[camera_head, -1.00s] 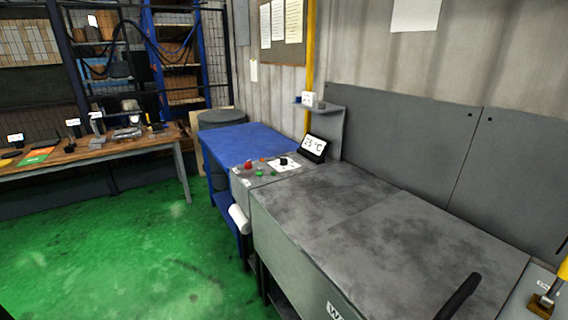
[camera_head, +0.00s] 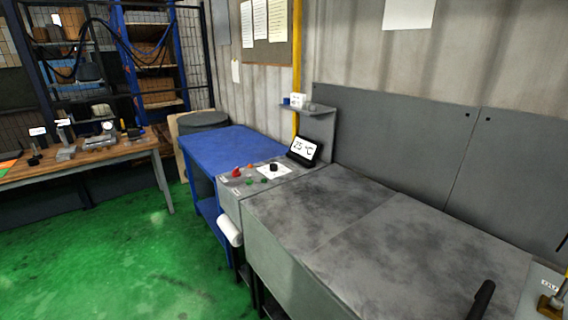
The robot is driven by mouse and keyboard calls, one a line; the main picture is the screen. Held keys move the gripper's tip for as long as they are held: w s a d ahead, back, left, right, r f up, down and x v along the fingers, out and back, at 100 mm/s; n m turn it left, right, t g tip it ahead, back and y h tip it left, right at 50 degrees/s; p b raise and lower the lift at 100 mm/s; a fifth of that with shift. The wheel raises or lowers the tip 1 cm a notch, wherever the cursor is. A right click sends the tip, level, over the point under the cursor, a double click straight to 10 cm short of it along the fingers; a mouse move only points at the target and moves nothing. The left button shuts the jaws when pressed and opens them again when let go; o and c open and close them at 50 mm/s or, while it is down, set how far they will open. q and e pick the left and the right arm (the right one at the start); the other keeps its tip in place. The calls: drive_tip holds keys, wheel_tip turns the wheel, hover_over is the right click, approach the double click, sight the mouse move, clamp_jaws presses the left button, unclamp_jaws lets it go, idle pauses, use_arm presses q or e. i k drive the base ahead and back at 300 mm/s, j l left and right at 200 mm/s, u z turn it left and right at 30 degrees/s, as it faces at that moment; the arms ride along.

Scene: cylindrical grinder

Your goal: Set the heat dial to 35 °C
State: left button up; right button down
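Red and green buttons sit left of the knob on the same panel. The knob's pointer is too small to read. Neither of my grippers shows in the head view.
The grey machine top (camera_head: 320,215) fills the lower right, with a black handle (camera_head: 481,299) at its front. A blue table (camera_head: 222,148) adjoins the panel. A wooden workbench (camera_head: 88,158) with tools stands left. The green floor (camera_head: 110,250) between is clear.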

sight(273, 167)
drive_tip(key=i+j+z, duration=0.45)
drive_tip(key=j, duration=0.2)
drive_tip(key=i+j+z, duration=0.15)
drive_tip(key=j+z, duration=0.25)
drive_tip(key=j, duration=0.3)
drive_tip(key=i+j+z, duration=0.15)
drive_tip(key=j+z, duration=0.3)
drive_tip(key=j, duration=0.35)
drive_tip(key=j+z, duration=0.45)
drive_tip(key=j, duration=0.35)
drive_tip(key=k+j+z, duration=0.15)
drive_tip(key=j+z, duration=0.3)
drive_tip(key=j, duration=0.35)
